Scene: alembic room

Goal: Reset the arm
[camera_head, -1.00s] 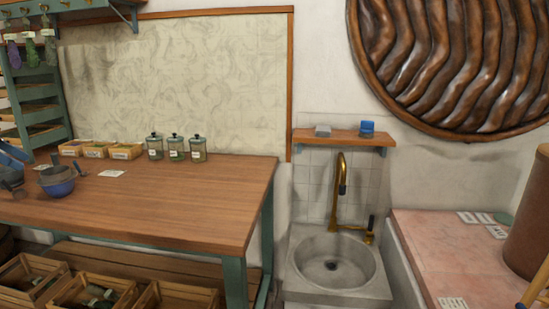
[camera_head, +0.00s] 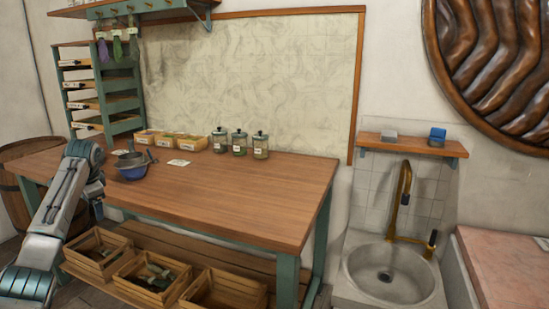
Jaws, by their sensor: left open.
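My left arm comes in from the lower left and bends at the table's left end. My left gripper (camera_head: 98,204) is small in view, at the table's near left edge, in front of and left of the blue bowl (camera_head: 132,171). Its jaws are open, and I see nothing held in them. The bowl stands on the wooden table (camera_head: 230,195) with a dark bowl or tool in or behind it. My right gripper is not in view.
Open boxes (camera_head: 194,143) and lidded jars (camera_head: 239,146) stand along the table's back. Crates (camera_head: 150,277) sit on the low shelf below. A barrel (camera_head: 30,160) stands behind my arm. A sink (camera_head: 388,275) is at right. The table's middle and right are clear.

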